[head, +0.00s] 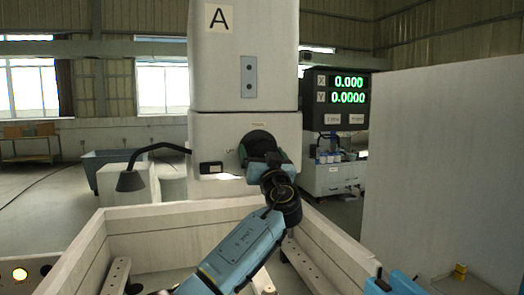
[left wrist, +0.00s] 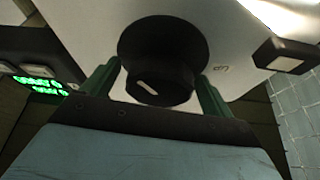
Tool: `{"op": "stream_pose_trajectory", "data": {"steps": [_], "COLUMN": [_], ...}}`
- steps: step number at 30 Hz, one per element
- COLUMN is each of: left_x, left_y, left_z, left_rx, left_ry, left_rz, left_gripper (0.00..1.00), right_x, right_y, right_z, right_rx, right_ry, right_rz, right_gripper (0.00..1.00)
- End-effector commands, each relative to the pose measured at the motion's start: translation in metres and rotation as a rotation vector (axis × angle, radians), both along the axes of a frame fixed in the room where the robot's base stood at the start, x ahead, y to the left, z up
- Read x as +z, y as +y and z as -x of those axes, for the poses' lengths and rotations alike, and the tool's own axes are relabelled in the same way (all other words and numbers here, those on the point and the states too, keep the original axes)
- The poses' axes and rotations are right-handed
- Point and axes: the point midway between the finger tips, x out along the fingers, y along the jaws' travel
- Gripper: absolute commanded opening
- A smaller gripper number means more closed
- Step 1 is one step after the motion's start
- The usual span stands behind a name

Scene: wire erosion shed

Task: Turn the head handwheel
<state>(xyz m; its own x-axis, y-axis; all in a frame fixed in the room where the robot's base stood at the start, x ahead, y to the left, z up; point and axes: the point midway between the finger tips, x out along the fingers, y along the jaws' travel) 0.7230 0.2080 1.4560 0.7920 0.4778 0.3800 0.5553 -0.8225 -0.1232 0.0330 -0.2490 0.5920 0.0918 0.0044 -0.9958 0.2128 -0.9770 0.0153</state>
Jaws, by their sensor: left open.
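The head handwheel (head: 257,137) is a round black wheel on the front of the white machine head. In the left wrist view the handwheel (left wrist: 163,42) shows as a dark disc with a narrower hub, which bears a pale mark. My left gripper (head: 265,158) is in front of the wheel and hides its lower part. In the left wrist view its green fingers (left wrist: 158,76) stand apart, one on each side of the hub. They are open; I cannot tell whether either touches the wheel.
The white machine head (head: 245,60) bears a letter A. A display (head: 342,98) with green digits stands right of it. A black lamp (head: 131,180) on a bent arm is at left. A pale-walled tank (head: 150,218) lies below. A large pale panel (head: 440,160) closes off the right.

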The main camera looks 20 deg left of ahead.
Motion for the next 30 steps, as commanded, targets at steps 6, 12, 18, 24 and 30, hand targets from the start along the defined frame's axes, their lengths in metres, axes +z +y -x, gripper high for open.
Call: {"op": "stream_pose_trajectory", "data": {"steps": [6,12,18,24,30], "left_x": [0.0012,0.0010,0.0008,0.0008,0.0005], "left_y": [0.0020,0.0020,0.0019,0.0019,0.0020], "left_z": [-0.0025,-0.0024,-0.0024,-0.0023,-0.0021], "left_rx": [0.001,0.000,0.000,0.000,-0.001], "left_ry": [0.000,0.000,0.000,0.002,0.025], "left_rz": [0.000,0.000,0.000,-0.001,-0.035], "left_gripper": [0.87,0.79,0.53,0.42,0.42], "right_x": [0.0009,0.0008,0.0008,0.0008,0.0007], "right_y": [-0.0003,-0.0003,-0.0004,-0.0004,-0.0006], "right_z": [-0.0002,-0.0002,-0.0002,-0.0002,-0.0002], "right_rx": [0.000,0.000,0.000,0.000,0.000], "right_ry": [0.000,0.000,0.000,0.000,0.000], "right_rz": [0.000,0.000,0.001,0.001,0.001], "right_gripper": [0.36,0.36,0.36,0.36,0.36]}}
